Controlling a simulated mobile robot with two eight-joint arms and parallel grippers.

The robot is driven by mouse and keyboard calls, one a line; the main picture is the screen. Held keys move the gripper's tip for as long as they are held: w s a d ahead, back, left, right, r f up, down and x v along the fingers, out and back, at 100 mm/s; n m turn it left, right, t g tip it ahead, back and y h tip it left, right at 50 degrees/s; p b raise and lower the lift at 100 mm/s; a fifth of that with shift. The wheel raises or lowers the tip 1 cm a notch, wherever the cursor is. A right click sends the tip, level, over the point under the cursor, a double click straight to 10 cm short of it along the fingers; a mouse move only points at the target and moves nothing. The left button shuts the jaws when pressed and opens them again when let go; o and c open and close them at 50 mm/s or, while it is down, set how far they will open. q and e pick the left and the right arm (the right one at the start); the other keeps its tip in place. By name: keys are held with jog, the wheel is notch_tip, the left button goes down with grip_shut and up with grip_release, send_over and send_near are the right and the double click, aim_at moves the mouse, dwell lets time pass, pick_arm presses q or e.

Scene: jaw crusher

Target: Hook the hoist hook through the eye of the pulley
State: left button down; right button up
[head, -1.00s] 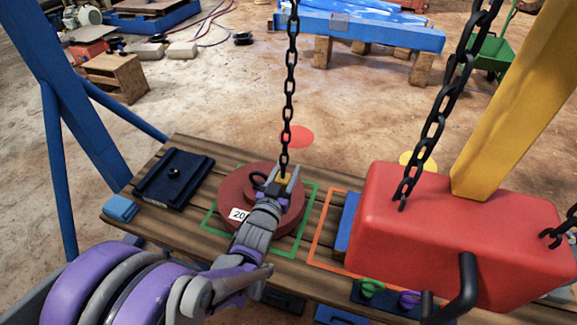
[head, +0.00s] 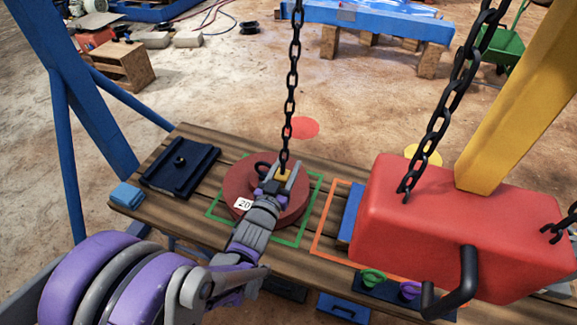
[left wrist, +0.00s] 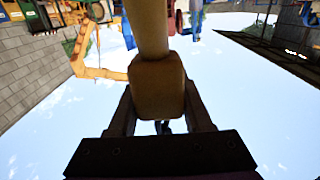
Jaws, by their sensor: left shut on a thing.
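My left gripper (head: 283,175) is shut on a small yellow block at the lower end of a hanging black chain (head: 291,80). In the left wrist view the yellow-tan block (left wrist: 157,85) sits between the two fingers. The hook itself is hidden. The dark red round pulley (head: 238,185), labelled 20, lies on the wooden bench inside a green square outline. Its black eye (head: 262,168) shows just left of my fingertips. The gripper is over the pulley; I cannot tell whether the hook touches the eye. My right gripper is not in view.
A large red block (head: 450,225) with a yellow post and a black bent handle fills the right foreground. A dark blue plate (head: 180,167) and a light blue block (head: 127,195) lie at the bench's left. An orange outline (head: 318,235) lies right of the pulley.

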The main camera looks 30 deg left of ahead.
pick_arm(q)
jog(key=s+a+p, duration=0.1)
jog(key=s+a, duration=0.2)
jog(key=a, duration=0.7)
dwell(1.2)
dwell(0.4)
jog(key=x, duration=0.4)
jog(key=shift+w+f, duration=0.2)
jog(key=shift+f, duration=0.1)
dwell(0.6)
jog(key=shift+x, duration=1.65)
jog(key=shift+a+r, duration=0.1)
jog(key=shift+r, duration=0.1)
